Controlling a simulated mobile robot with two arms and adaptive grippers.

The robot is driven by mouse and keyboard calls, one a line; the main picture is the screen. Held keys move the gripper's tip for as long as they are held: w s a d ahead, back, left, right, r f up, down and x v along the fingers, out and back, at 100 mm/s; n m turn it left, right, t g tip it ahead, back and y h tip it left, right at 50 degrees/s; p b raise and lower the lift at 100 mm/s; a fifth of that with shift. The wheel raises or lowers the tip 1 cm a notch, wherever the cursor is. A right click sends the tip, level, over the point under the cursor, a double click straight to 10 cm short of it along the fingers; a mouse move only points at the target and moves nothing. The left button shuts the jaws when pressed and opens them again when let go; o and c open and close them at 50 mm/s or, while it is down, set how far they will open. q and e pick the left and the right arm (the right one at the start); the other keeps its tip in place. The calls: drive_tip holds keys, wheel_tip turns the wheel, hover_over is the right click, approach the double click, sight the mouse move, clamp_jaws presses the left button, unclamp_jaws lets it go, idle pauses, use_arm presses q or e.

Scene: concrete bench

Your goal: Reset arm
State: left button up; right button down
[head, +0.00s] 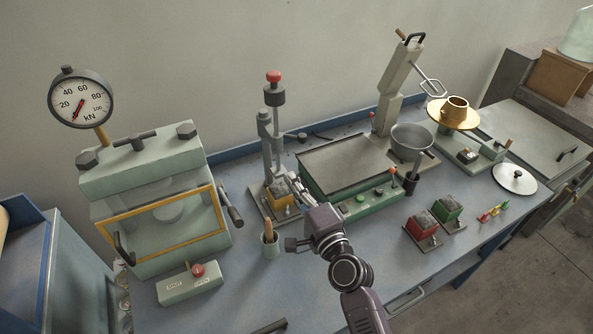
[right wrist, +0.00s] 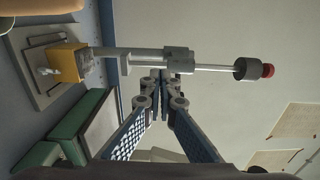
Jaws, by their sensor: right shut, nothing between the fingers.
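My right gripper (head: 298,184) reaches up from the bottom of the head view, over the front of the bench, and is shut and empty. Its fingers (right wrist: 160,80) meet in the middle of the right wrist view. Close by is the upright stand (head: 265,135) with a red knob on top; it lies sideways in the right wrist view (right wrist: 180,60). A yellow block mould (head: 279,200) sits on the stand's base plate, just left of the fingers in the head view. I cannot tell whether the fingers touch anything. My left gripper is not in view.
A press with a dial gauge (head: 80,98) stands left on the blue bench (head: 330,290). A cup (head: 271,246) is left of my wrist. A green table machine (head: 340,160), a metal bowl (head: 412,138), and red (head: 422,230) and green (head: 446,209) moulds are right.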

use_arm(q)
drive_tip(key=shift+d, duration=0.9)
use_arm(e)
drive_tip(key=shift+s, duration=0.65)
drive_tip(key=shift+d, duration=0.1)
